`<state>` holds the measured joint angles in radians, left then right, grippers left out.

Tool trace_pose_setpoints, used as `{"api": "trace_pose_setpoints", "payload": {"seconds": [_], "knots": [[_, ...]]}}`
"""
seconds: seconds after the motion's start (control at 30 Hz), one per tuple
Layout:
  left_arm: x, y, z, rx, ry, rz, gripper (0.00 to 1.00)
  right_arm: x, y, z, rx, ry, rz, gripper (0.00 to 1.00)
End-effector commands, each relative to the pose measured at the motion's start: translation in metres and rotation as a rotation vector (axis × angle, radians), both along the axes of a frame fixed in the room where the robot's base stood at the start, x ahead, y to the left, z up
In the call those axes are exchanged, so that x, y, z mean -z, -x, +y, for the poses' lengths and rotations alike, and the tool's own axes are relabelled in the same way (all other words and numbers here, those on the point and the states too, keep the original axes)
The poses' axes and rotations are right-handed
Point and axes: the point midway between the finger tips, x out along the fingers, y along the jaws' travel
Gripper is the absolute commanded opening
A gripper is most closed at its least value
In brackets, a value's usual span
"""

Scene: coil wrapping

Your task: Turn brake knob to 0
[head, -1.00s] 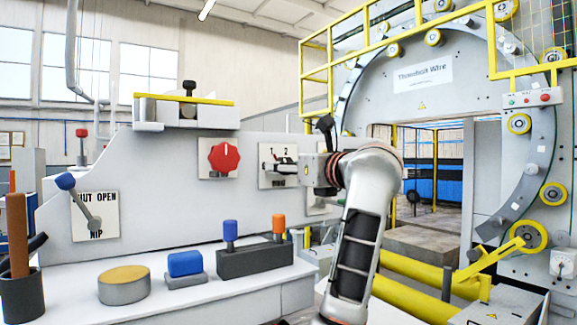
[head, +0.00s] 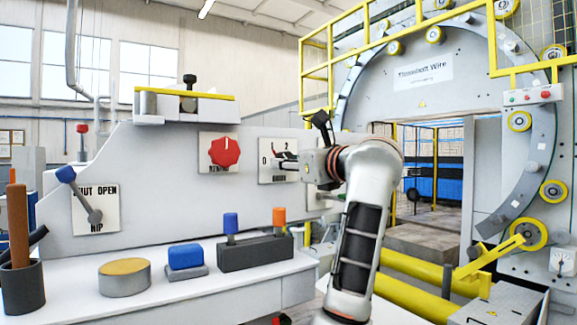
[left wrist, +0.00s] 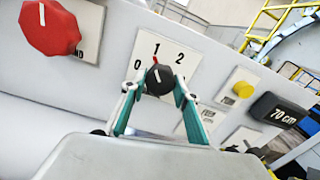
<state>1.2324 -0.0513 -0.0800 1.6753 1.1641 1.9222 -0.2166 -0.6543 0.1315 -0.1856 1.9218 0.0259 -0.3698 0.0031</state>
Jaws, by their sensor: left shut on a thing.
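The black brake knob (left wrist: 160,78) sits on a white plate (left wrist: 171,52) marked 0, 1 and 2. The 0 and 2 show. My right gripper is not in view.
A red knob (head: 224,152) is on the panel left of the brake plate. A blue-tipped NIP lever (head: 80,194) is farther left. A yellow button (left wrist: 243,89) and a 70 cm display (left wrist: 283,113) are to the right. Blue and orange levers (head: 254,253) stand on the ledge below.

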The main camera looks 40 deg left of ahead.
Motion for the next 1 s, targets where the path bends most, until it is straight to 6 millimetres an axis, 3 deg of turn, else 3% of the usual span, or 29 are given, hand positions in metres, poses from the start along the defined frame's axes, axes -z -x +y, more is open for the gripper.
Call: {"api": "trace_pose_setpoints", "payload": {"seconds": [0.4, 1.0], "knots": [[0.002, -0.001, 0.0, 0.001, 0.107, -0.368, 0.09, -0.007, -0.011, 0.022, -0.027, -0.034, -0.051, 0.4], [-0.001, -0.001, -0.001, 0.001, 0.228, -0.79, 0.09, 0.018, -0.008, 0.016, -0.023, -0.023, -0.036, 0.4]]}}
